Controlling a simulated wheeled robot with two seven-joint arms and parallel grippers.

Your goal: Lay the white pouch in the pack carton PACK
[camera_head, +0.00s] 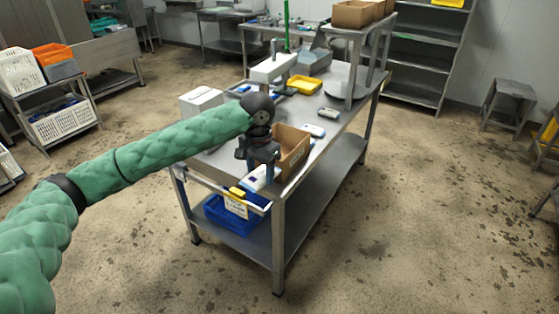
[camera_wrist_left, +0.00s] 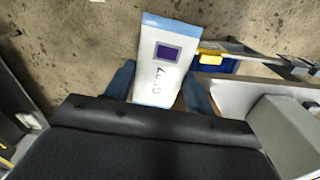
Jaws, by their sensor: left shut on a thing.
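The white pouch (camera_head: 257,178) has blue ends and a dark purple square. In the left wrist view the pouch (camera_wrist_left: 161,72) also shows printed marks and sits between the fingers. My left gripper (camera_head: 258,164) is shut on it, beside the near left side of an open brown carton (camera_head: 295,152) on the steel table. The pouch hangs by the table's front edge, tilted in the head view. I cannot read a PACK label on the carton, and the arm and gripper hide part of it. My right gripper is not in view.
The steel table (camera_head: 340,135) also holds a white box (camera_head: 201,101), a yellow tray (camera_head: 304,84) and small white packs (camera_head: 313,130) right of the carton. A blue basket (camera_head: 228,217) stands on the lower shelf.

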